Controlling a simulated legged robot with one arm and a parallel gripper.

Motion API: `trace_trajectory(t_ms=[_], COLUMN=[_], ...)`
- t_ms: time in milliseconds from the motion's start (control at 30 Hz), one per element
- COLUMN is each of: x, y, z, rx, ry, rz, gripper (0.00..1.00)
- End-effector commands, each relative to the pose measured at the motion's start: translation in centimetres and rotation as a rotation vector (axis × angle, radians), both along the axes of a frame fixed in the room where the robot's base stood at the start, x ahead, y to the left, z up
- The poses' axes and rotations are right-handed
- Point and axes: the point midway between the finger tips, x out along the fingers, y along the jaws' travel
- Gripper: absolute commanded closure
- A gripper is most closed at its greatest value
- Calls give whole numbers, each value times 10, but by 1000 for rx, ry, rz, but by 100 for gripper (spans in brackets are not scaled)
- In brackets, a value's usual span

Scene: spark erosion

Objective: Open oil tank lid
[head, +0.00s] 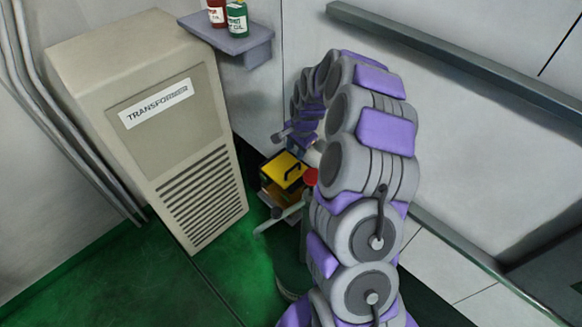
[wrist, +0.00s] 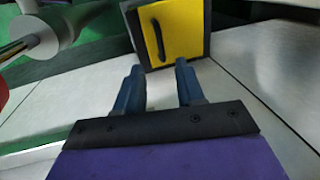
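The oil tank lid looks like a yellow panel with a black bar handle and dark edges. In the head view the yellow lid (head: 287,168) sits low, between the beige cabinet and my arm. In the wrist view the yellow lid (wrist: 185,40) is at the top middle, and its black handle (wrist: 159,40) is just beyond my fingertips. My gripper (wrist: 157,68) has its two blue fingers apart with nothing between them. The lid looks shut. Contact between fingers and lid cannot be made out. My arm partly covers this area in the head view.
A beige transformer cabinet (head: 150,125) stands left of the lid. A purple shelf (head: 228,40) above holds a red bottle (head: 216,12) and a green bottle (head: 237,20). A red round part (head: 311,177) and a grey cylinder with a rod (wrist: 42,36) are close to the lid.

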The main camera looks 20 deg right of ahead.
Motion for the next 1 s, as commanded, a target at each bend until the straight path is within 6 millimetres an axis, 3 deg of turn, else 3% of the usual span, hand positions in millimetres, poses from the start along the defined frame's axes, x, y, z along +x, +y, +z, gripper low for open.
trace_trajectory(t_ms=[200,500,700,1000], x=[7,15,18,19], y=[4,8,8,8], z=[-46,-94,-107,-108], rx=[3,3,1,1], ry=[4,4,2,0], rz=[0,1,0,1], gripper=[62,62,62,62])
